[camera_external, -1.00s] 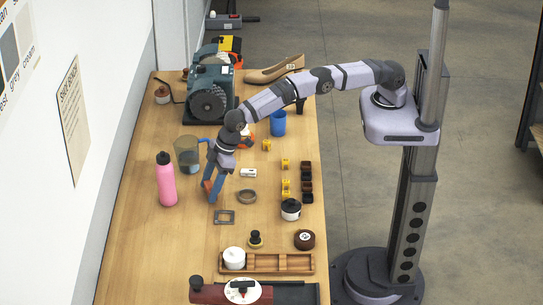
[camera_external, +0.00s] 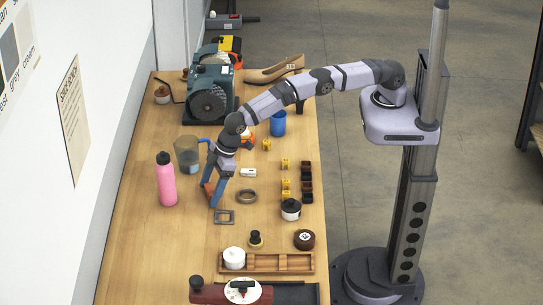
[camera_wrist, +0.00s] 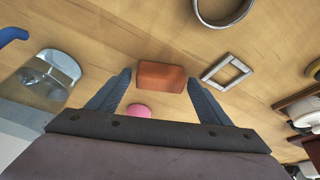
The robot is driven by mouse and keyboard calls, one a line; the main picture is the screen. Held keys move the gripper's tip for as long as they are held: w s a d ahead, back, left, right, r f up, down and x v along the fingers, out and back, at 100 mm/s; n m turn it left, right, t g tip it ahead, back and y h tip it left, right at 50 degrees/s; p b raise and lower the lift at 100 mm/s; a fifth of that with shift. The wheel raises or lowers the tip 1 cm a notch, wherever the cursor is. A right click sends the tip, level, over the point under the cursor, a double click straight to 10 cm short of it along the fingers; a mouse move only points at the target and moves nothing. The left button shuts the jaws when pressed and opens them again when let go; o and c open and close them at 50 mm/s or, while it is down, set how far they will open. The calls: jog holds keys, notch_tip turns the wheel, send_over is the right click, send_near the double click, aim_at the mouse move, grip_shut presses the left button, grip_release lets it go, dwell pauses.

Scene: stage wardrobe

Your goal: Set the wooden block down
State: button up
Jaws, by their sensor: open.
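The wooden block (camera_wrist: 162,77) is reddish-brown and appears to lie on the table in the wrist view, between and just beyond the fingertips. In the external view a small part of the block (camera_external: 207,187) shows beside the fingers. My gripper (camera_wrist: 159,76) is open, with a gap visible between each finger and the block. In the external view my gripper (camera_external: 213,194) points down, low over the table, and partly hides the block.
A pink bottle (camera_external: 166,182) stands to the left and a clear jug (camera_external: 187,155) behind it. A square frame (camera_external: 225,217) and a grey ring (camera_external: 247,196) lie close to the right. The front-left tabletop (camera_external: 150,245) is clear.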

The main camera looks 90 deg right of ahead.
jog(key=b+v, duration=0.3)
jog(key=v, duration=0.9)
jog(key=shift+s+r, duration=0.1)
jog(key=s+d+m+g+h, duration=0.1)
jog(key=s+d, duration=0.5)
jog(key=d, duration=0.4)
jog(key=s+d+m+g, duration=0.1)
jog(key=s+d, duration=0.6)
jog(key=d, duration=0.3)
jog(key=s+d+f, duration=0.2)
jog(key=s+d, duration=0.1)
jog(key=s, duration=0.4)
jog(key=s+d+f+m+g, duration=0.1)
jog(key=s+d, duration=0.2)
jog(key=s, duration=0.4)
jog(key=s+d+f+m+g, duration=0.1)
jog(key=s+d+f, duration=0.1)
jog(key=s+d, duration=0.2)
jog(key=s, duration=0.3)
jog(key=shift+s+f+h, duration=0.35)
jog(key=shift+h, duration=0.05)
jog(key=shift+d, duration=0.1)
